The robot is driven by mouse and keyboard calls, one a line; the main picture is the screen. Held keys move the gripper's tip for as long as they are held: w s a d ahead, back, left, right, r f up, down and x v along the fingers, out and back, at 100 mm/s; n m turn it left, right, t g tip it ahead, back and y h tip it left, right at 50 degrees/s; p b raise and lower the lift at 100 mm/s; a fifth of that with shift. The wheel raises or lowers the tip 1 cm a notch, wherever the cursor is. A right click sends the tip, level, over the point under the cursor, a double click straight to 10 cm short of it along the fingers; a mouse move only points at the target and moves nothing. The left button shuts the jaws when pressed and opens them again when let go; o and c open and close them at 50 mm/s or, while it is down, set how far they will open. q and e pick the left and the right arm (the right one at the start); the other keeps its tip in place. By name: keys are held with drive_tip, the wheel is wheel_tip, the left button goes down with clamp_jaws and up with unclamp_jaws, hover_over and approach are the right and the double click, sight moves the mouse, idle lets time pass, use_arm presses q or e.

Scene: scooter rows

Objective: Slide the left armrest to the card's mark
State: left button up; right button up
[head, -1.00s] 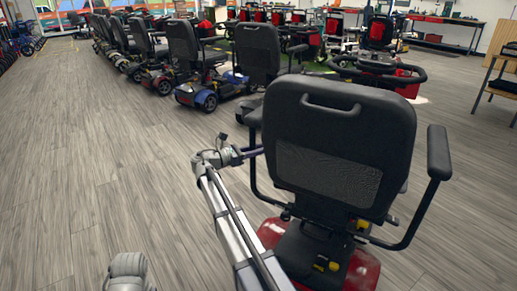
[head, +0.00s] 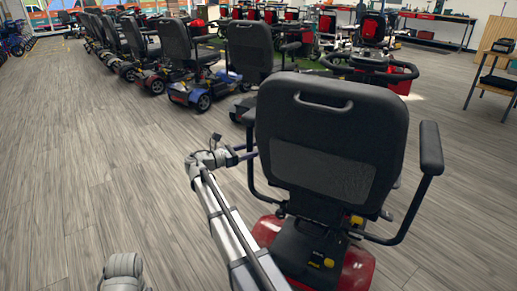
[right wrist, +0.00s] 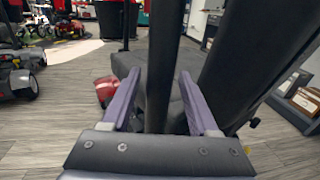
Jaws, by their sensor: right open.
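The red scooter's black seat (head: 333,135) faces away from me in the head view. Its left armrest (head: 246,108) is mostly hidden behind the backrest, with its post (head: 251,178) showing below. My right arm reaches up to it from the bottom. My right gripper (head: 240,153) is at this post. In the right wrist view the two purple fingers of my right gripper (right wrist: 159,80) stand apart on either side of the black post (right wrist: 158,45), with gaps. My left gripper is out of view; only a grey left arm part shows at the bottom. I cannot make out the card.
The right armrest (head: 430,148) sticks out at the right of the seat. A blue scooter (head: 203,88) and a row of others stand behind to the left. A wooden shelf (head: 490,82) is at the far right. The floor (head: 90,170) at left is clear.

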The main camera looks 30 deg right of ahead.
drive_tip(key=a, duration=0.6)
drive_tip(key=shift+w+a, duration=0.15)
drive_tip(key=shift+w, duration=0.1)
drive_tip(key=s+a+f+m+t+y+p, duration=0.15)
drive_tip(key=s+a+f+m+y, duration=0.3)
drive_tip(key=s+a, duration=0.5)
drive_tip(key=s+a+f+m+y+p, duration=0.35)
drive_tip(key=s+a+f+y, duration=0.35)
drive_tip(key=a, duration=0.4)
drive_tip(key=s+a+f+m+y+p, duration=0.1)
drive_tip(key=s+a+f+m+y, duration=0.35)
drive_tip(key=s+a, duration=0.55)
wheel_tip(320, 180, up, 38)
drive_tip(key=a+p, duration=0.1)
drive_tip(key=p, duration=3.7)
drive_tip(key=shift+s+a+m+y, duration=0.25)
drive_tip(key=shift+s+m+y, duration=0.05)
drive_tip(key=shift+m+y, duration=0.1)
